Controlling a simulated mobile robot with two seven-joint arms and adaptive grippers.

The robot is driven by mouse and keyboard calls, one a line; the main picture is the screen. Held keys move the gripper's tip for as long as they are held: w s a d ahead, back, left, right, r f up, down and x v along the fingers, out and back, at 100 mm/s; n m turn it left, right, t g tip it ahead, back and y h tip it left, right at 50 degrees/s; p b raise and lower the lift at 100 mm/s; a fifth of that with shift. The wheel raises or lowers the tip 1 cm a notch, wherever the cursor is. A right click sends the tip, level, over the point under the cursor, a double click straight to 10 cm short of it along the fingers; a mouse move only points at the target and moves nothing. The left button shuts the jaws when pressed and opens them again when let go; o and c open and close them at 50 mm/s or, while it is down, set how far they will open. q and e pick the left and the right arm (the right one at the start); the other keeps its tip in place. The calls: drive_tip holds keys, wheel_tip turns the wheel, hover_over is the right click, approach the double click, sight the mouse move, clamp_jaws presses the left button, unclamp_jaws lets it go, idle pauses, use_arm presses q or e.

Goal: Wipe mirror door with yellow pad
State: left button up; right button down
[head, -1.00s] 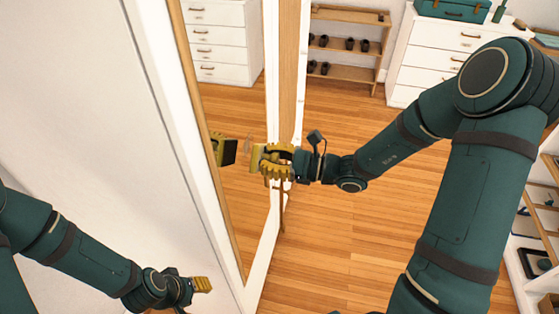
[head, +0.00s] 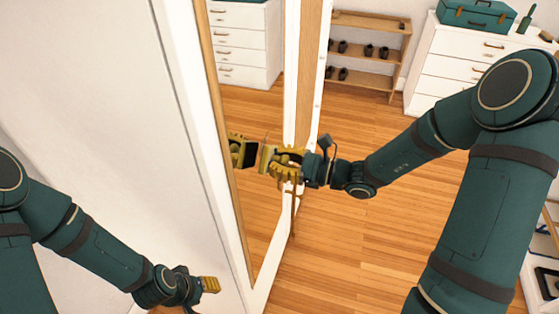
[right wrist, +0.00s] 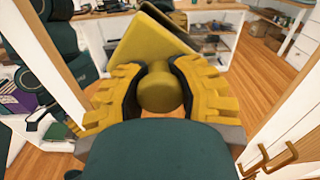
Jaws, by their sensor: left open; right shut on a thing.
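The mirror door (head: 237,205) stands tall with a wooden and white frame, left of centre in the head view. My right gripper (head: 273,161) is shut on the yellow pad (head: 265,157) by its round knob, which shows between the fingers in the right wrist view (right wrist: 160,90). The pad faces the glass, very near its own reflection; I cannot tell whether it touches. In the right wrist view the pad's plate (right wrist: 150,45) is tilted beyond the fingers. My left gripper (head: 212,284) is open and empty, low in front of the white wall panel.
A shoe rack (head: 368,50) and a white drawer chest (head: 440,65) with a teal case (head: 475,13) stand at the back. Brass handles (right wrist: 268,160) show at lower right in the right wrist view. The wooden floor (head: 350,235) is clear.

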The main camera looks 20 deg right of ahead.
sight(275, 149)
drive_tip(key=shift+x, duration=1.2)
drive_tip(key=shift+w+d, duration=0.6)
drive_tip(key=shift+w, duration=0.15)
drive_tip(key=shift+w+d, duration=0.6)
drive_tip(key=shift+w, duration=0.2)
drive_tip(key=shift+w+d+p, duration=0.15)
drive_tip(key=shift+w+d, duration=0.35)
drive_tip(key=shift+w, duration=0.35)
drive_tip(key=shift+w+d+p, duration=0.15)
drive_tip(key=shift+w+d, duration=0.35)
drive_tip(key=shift+w, duration=0.35)
drive_tip(key=shift+s+a, duration=0.1)
drive_tip(key=shift+s+a, duration=0.5)
drive_tip(key=shift+s, duration=0.3)
drive_tip(key=shift+s+a, duration=0.5)
drive_tip(key=shift+s, duration=0.3)
drive_tip(key=shift+s+a+b, duration=0.3)
drive_tip(key=shift+s+a, duration=0.3)
drive_tip(key=shift+s, duration=0.2)
drive_tip(key=shift+s+a+b, duration=0.25)
drive_tip(key=shift+s+a, duration=0.3)
drive_tip(key=shift+s, duration=0.2)
